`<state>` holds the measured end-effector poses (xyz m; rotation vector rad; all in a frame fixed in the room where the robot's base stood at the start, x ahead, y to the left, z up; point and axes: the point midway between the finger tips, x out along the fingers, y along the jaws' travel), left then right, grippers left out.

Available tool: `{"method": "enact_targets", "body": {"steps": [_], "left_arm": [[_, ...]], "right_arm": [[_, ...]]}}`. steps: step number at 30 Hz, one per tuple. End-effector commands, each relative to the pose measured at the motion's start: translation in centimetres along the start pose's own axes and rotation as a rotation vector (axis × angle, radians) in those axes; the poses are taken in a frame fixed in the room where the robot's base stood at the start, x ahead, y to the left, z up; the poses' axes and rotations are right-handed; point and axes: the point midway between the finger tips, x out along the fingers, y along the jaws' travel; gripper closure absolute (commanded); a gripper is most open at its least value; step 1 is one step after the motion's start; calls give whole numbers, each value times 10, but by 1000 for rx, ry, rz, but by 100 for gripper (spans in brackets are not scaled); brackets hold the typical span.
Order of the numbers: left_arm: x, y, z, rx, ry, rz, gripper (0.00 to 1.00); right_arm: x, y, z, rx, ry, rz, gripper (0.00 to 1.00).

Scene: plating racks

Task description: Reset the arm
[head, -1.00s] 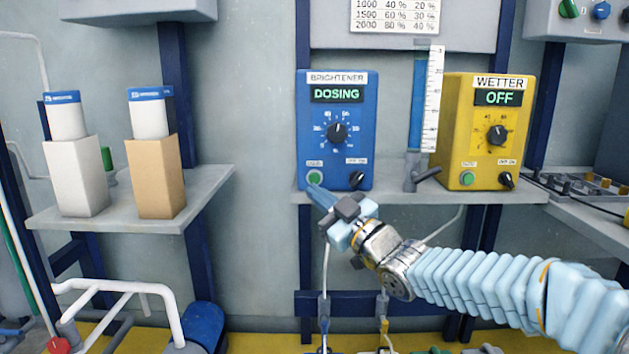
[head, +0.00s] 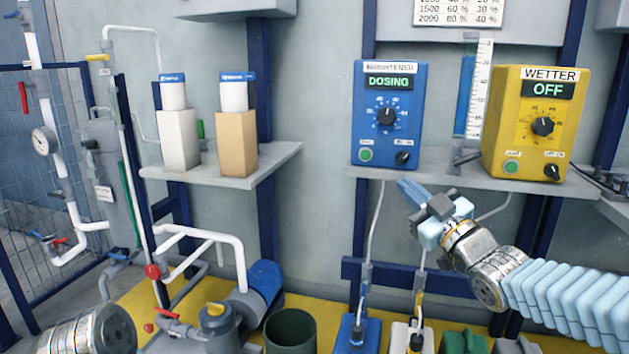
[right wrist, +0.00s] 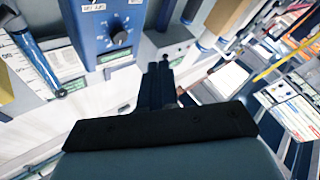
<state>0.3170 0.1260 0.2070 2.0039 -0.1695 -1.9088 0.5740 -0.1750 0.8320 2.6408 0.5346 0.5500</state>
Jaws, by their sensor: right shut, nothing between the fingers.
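My right gripper (head: 408,190) is shut and empty, its blue fingers pointing up and left. It is just below the shelf that holds the blue brightener box (head: 387,105), apart from the box. The box display reads DOSING, and its green button (head: 366,154) is at the lower left. In the right wrist view the closed fingers (right wrist: 158,72) show in the middle, with the blue box (right wrist: 108,32) at upper left. Part of my left arm shows at the lower left of the head view; its gripper is not in view.
A yellow wetter box (head: 538,115) reading OFF stands to the right on the same shelf (head: 470,181). Two bottles on blocks stand on the left shelf (head: 225,168). Pipes, a pump (head: 265,280) and a dark green bin (head: 290,330) are below.

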Motion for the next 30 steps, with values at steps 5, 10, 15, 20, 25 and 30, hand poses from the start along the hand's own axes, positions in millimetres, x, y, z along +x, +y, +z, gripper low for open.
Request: {"method": "enact_targets", "body": {"steps": [5,10,15,20,25,30], "left_arm": [[-4,2,0,0,1,0,30],[-7,3,0,1,0,1,30],[-13,6,0,2,-1,1,30],[-21,10,1,3,-2,2,30],[-34,16,2,6,-4,4,30],[-50,24,2,9,-6,6,30]], "right_arm": [[2,-8,23,47,-51,-9,100],[3,-20,55,114,-126,-17,100],[-1,-41,101,209,-235,-29,100],[-14,-73,160,333,-391,-44,100],[-54,-132,239,522,-646,-64,100],[-144,-222,316,760,-1027,-79,100]]}}
